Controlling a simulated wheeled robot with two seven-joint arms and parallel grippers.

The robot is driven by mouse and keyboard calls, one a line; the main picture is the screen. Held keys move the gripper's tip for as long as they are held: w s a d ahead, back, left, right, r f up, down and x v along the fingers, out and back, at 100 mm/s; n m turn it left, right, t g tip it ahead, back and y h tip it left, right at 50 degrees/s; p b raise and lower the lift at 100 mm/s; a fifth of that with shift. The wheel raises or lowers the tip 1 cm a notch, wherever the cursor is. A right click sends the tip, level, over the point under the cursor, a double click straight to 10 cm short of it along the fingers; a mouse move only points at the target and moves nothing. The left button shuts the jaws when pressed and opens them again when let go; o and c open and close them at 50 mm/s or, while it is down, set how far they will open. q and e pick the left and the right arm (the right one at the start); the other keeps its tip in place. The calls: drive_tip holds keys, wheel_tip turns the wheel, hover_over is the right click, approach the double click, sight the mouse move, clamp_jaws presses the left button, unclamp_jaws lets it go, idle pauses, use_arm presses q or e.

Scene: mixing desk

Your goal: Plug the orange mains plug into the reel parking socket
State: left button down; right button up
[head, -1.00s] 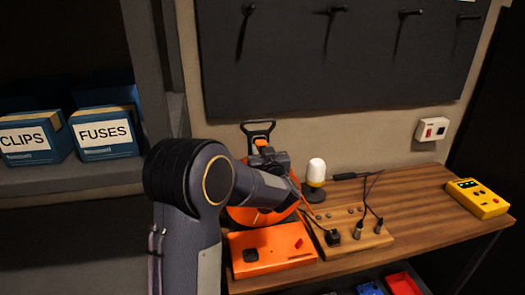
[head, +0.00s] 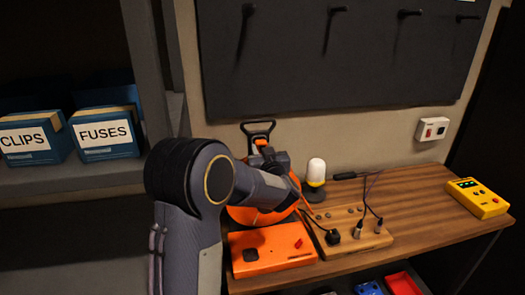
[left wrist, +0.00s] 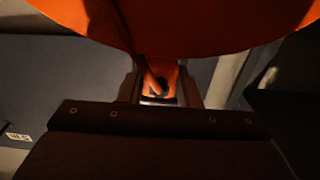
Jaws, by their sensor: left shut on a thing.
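The orange cable reel (head: 243,215) stands on the desk, with a black carry handle (head: 258,130) at its top. My left arm covers much of it. My left gripper (left wrist: 158,92) is shut on the orange mains plug (left wrist: 158,75), which shows between the two fingers in the left wrist view. The reel's orange rim (left wrist: 190,25) fills the top of that view, close to the gripper. In the head view the fingertips and plug are hard to make out at the reel. I cannot make out the parking socket. My right gripper is not in view.
An orange box (head: 275,258) with a black fitting and red switch lies in front of the reel. A wooden board (head: 345,243) with black plugs and cables is beside it. A white-topped lamp (head: 316,172) stands behind. The wooden desk (head: 425,210) is clear before the yellow tester (head: 478,198).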

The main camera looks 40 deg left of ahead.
use_arm(q)
drive_tip(key=shift+w+a, duration=0.4)
drive_tip(key=shift+a, duration=0.05)
drive_tip(key=c, duration=1)
unclamp_jaws()
drive_tip(key=shift+o, duration=0.2)
drive_tip(key=b+v, duration=0.1)
drive_tip(key=v, duration=0.6)
drive_tip(key=shift+s+d+b, duration=0.25)
drive_tip(key=shift+d+b, duration=0.05)
drive_tip(key=shift+b, duration=0.05)
